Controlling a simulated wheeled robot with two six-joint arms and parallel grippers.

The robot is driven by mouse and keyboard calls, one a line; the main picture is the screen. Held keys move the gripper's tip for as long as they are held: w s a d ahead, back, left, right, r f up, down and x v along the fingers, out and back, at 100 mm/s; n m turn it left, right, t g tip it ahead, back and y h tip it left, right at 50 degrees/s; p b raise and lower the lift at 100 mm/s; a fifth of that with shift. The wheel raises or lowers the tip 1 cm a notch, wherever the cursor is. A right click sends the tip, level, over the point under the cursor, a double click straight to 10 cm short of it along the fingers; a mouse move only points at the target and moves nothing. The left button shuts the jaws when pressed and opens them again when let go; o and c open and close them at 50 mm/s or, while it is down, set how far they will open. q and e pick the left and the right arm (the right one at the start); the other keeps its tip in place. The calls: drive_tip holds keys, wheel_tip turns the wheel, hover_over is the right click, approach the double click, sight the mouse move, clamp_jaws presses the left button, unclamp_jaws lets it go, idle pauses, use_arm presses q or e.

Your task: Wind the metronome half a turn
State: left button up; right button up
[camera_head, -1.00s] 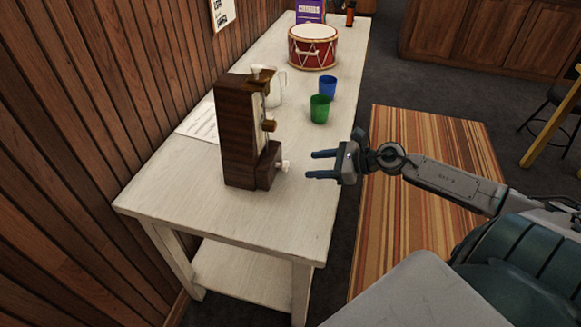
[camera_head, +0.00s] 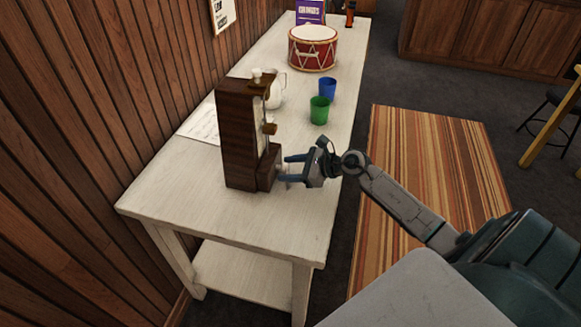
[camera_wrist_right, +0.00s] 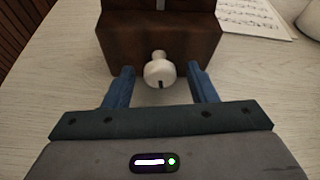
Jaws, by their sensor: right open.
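The metronome (camera_head: 240,135) is a tall dark brown wooden case standing upright near the front end of the white table. A white winding key (camera_wrist_right: 160,69) sticks out from the face of its base (camera_wrist_right: 158,33). My right gripper (camera_head: 284,169) is open at the metronome's base. In the right wrist view the two blue fingers (camera_wrist_right: 161,85) stand on either side of the key, with gaps to it on both sides. In the head view the fingers largely hide the key. My left gripper is not in view.
On the white table (camera_head: 180,190) stand a green cup (camera_head: 319,110), a blue cup (camera_head: 327,88), a red drum (camera_head: 313,48) and a white pitcher (camera_head: 275,90). A music sheet (camera_head: 203,124) lies behind the metronome. A wooden wall (camera_head: 70,130) borders the left side.

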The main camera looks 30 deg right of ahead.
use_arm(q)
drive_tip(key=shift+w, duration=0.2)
use_arm(e)
drive_tip(key=shift+c, duration=0.4)
drive_tip(key=c, duration=0.9)
drive_tip(key=shift+m+g+y, duration=0.3)
drive_tip(key=shift+m, duration=0.2)
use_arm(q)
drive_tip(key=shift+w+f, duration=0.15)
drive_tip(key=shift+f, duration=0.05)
use_arm(e)
drive_tip(key=o, duration=1)
